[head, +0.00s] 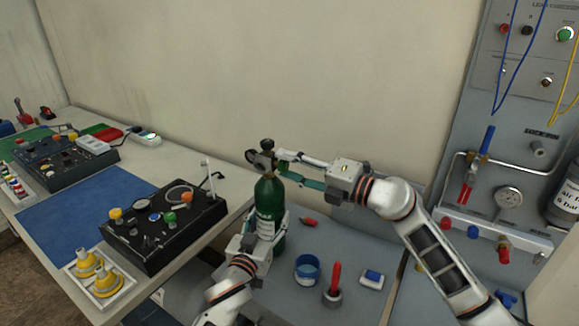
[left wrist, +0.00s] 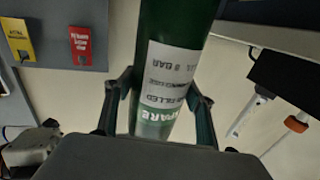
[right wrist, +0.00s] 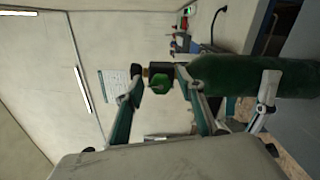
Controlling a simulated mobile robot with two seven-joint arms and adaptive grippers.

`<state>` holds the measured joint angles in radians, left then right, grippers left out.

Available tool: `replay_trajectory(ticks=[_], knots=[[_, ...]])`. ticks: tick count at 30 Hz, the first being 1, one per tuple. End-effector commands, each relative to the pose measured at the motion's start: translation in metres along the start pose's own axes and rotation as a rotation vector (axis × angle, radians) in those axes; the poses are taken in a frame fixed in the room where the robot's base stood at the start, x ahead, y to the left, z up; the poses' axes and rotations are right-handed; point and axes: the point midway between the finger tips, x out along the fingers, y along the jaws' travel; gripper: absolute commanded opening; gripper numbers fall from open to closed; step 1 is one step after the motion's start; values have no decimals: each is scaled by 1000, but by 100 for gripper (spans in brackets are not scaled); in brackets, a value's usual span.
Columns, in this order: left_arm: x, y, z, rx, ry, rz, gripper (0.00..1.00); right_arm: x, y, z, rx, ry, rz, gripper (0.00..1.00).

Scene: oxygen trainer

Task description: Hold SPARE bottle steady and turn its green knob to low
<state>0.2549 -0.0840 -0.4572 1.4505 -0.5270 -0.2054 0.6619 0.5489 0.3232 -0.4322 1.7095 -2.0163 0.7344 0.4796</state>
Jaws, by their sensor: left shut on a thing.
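The green SPARE bottle (head: 268,190) stands upright on the grey bench, with a dark valve and black top knob (head: 267,143). My left gripper (head: 264,222) is shut around its body; the left wrist view shows the bottle (left wrist: 178,25) between the fingers (left wrist: 160,100), with its white SPARE label. My right gripper (head: 281,166) is beside the valve. In the right wrist view its fingers (right wrist: 160,75) are spread on either side of the green knob (right wrist: 158,86), with a visible gap at each side. The knob's setting cannot be read.
A blue cup (head: 307,268), a red-handled tool (head: 335,280) and a small blue-and-white block (head: 372,278) are on the bench near the bottle. A black control box (head: 165,232) stands left. A gauge panel (head: 480,120) rises at right.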

Motion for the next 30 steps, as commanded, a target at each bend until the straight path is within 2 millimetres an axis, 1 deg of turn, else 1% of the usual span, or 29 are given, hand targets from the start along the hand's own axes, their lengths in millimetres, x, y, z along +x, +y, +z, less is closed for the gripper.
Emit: replay_trajectory(ticks=[5, 8, 11, 18, 21, 25, 30], knots=[[0, 0, 2, 1, -3, 0, 0, -2, 0, 0, -1, 0, 0, 38], [0, 0, 2, 1, -3, -1, 0, -12, -1, 0, -1, -1, -2, 38], [0, 0, 2, 1, -3, -1, 0, -28, -1, 0, -2, 0, -3, 38], [0, 0, 2, 1, -3, -1, 0, -78, -2, 0, -2, 0, -4, 38], [0, 0, 2, 1, -3, -1, 0, -95, -1, 0, -1, 0, -3, 38], [0, 0, 2, 1, -3, 0, 0, -110, -1, 0, 0, 0, -2, 38], [0, 0, 2, 1, -3, 0, 0, -120, 0, 0, 0, 0, -1, 38]])
